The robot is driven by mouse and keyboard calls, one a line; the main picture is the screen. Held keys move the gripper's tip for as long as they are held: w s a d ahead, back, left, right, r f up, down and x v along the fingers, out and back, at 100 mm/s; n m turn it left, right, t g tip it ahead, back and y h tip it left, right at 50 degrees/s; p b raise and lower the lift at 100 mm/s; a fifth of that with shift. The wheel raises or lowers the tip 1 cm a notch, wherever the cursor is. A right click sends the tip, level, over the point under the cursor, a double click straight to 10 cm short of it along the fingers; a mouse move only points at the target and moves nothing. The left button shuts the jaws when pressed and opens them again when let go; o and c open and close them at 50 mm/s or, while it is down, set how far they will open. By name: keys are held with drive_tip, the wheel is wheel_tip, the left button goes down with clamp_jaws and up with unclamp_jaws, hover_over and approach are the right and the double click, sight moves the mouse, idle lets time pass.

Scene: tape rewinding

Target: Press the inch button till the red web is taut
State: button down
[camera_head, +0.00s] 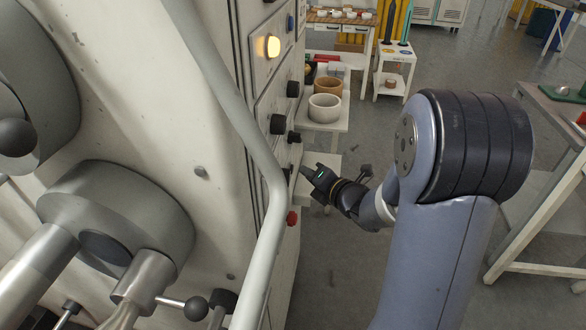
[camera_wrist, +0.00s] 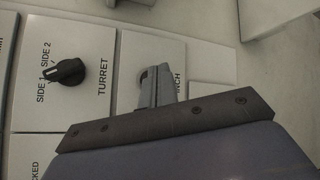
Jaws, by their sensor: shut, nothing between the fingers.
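My gripper (camera_head: 307,171) is shut and empty, its tip close to the control panel on the machine's side. In the wrist view, the closed fingers (camera_wrist: 153,78) point at a panel plate whose label is partly covered and reads "NCH". A small part of the inch button (camera_wrist: 142,76) shows as a rounded edge beside the fingertips. The fingers hide the rest of it, and I cannot tell whether they touch it or whether it is pressed in. The red web is not in either view.
A black turret selector knob (camera_wrist: 66,72) is left of the fingers. On the machine's side are a lit amber lamp (camera_head: 272,46), several black knobs and a red button (camera_head: 291,218). A pale handrail (camera_head: 255,150) runs in front of the panel. Open floor (camera_head: 335,270) lies below my gripper.

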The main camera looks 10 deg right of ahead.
drive_tip(key=shift+d, duration=0.1)
drive_tip(key=d, duration=0.1)
drive_tip(key=s+d, duration=0.1)
drive_tip(key=d, duration=0.1)
drive_tip(key=d+p, duration=0.1)
drive_tip(key=shift+s+d, duration=0.3)
drive_tip(key=shift+a, duration=0.1)
idle(0.6)
drive_tip(key=d, duration=0.2)
drive_tip(key=s+d+p, duration=0.1)
drive_tip(key=shift+s+d, duration=0.1)
drive_tip(key=shift+d, duration=0.3)
drive_tip(key=shift+a, duration=0.1)
idle(0.4)
